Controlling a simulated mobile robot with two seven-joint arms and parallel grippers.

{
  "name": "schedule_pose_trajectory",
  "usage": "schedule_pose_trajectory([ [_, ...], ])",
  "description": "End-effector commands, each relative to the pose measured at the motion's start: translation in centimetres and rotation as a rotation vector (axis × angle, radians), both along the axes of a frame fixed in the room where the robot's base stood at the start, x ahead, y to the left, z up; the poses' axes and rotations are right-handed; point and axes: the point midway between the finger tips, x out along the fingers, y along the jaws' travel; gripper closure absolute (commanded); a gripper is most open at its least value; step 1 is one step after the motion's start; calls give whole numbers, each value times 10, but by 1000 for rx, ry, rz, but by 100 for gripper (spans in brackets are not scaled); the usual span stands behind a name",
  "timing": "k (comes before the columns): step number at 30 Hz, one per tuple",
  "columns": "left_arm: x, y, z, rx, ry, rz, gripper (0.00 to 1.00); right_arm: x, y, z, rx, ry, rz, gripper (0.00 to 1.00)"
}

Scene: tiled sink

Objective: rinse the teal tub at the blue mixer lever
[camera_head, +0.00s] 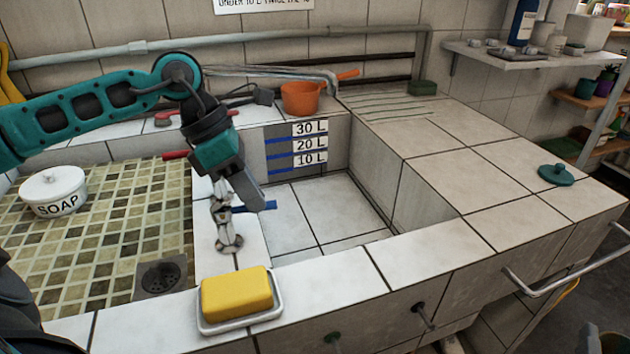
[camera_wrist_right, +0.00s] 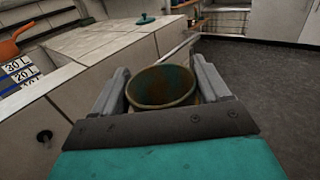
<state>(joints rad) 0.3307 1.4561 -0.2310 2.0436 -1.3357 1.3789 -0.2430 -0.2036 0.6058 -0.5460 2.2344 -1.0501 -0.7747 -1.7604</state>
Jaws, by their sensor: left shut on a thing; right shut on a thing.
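The blue mixer lever (camera_head: 267,206) sticks out to the right from a metal mixer body (camera_head: 226,212) on the ledge between the two basins. My left gripper (camera_head: 256,197) is shut on the lever from above. The teal tub (camera_wrist_right: 160,88) shows only in the right wrist view, with brownish grime over its inside and rim and teal showing through. My right gripper (camera_wrist_right: 161,92) is shut on it, one finger on each side. The tub and my right gripper are out of the head view. No water shows in the tiled basin (camera_head: 310,208).
A yellow sponge (camera_head: 237,293) lies in a dish on the front ledge. A soap pot (camera_head: 53,191) stands on the left drainer. An orange pan (camera_head: 301,97) sits behind the basin. A teal lid (camera_head: 556,175) lies on the mostly clear right counter. A metal rail (camera_head: 560,268) runs along the front.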

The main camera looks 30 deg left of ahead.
Motion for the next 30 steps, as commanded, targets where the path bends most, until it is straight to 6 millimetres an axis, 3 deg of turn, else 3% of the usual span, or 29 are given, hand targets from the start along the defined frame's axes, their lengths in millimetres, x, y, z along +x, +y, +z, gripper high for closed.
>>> schedule_pose_trajectory([
  [1, -1, -2, 4, -3, -1, -44, 100, 0, 0, 8, 0, -2, 0, 78],
  [6, -5, -6, 2, -1, -1, -172, 100, 0, 0, 12, 0, -1, 0, 78],
  [16, -6, -6, 1, 1, -1, -198, 100, 0, 0, 11, 0, -2, 0, 78],
  [17, -6, -6, 1, 1, -1, -198, 85, 0, 0, 11, 0, -2, 0, 78],
  [24, -6, -7, 1, 1, -1, -197, 62, 0, 0, 11, 0, -2, 0, 78],
  [30, -6, -7, 0, 1, 0, -198, 60, 0, 0, 11, 0, -2, 0, 78],
])
